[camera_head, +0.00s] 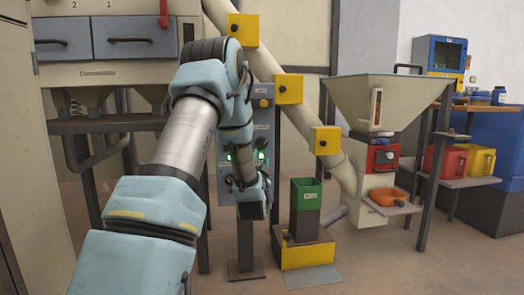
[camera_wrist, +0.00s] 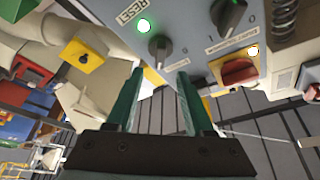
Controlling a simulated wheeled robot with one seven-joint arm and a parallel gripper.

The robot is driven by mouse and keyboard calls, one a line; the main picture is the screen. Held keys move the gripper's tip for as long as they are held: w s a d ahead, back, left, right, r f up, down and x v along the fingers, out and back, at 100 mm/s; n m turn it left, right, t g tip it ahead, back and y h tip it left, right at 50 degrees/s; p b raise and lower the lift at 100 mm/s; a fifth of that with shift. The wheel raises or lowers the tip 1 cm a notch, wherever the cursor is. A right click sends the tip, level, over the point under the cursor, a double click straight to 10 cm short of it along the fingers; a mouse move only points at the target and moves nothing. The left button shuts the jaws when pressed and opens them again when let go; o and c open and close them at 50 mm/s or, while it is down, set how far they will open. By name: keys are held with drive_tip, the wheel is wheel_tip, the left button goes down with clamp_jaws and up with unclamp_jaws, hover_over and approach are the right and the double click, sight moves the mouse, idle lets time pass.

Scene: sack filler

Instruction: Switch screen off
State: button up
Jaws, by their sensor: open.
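A grey control panel (camera_head: 262,118) stands on a post, partly hidden behind my arm. In the wrist view the panel face (camera_wrist: 190,22) shows a black rotary knob (camera_wrist: 158,46) beside a lit green lamp (camera_wrist: 143,26). A second black knob (camera_wrist: 230,15) and a red knob (camera_wrist: 238,72) with a lit pale lamp (camera_wrist: 252,51) sit to the right. One label seems to read RESET; I cannot tell which knob is the screen's. My gripper (camera_wrist: 160,72) is open and empty, its fingertips just below the first knob in the picture. Contact is not visible.
A coiled cable (camera_wrist: 284,18) is at the panel's right edge in the wrist view. In the head view a sloping pipe (camera_head: 297,115) with yellow boxes, a green-topped yellow pedal unit (camera_head: 306,255) and a hopper (camera_head: 385,100) stand to the right. Floor in front is clear.

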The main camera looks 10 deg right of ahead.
sight(262, 146)
drive_tip(key=b+x, duration=0.1)
drive_tip(key=x, duration=0.7)
drive_tip(key=shift+w+d+r+b, duration=0.1)
drive_tip(key=shift+w+b, duration=0.2)
drive_tip(key=shift+w, duration=0.05)
drive_tip(key=shift+c, duration=0.3)
clamp_jaws()
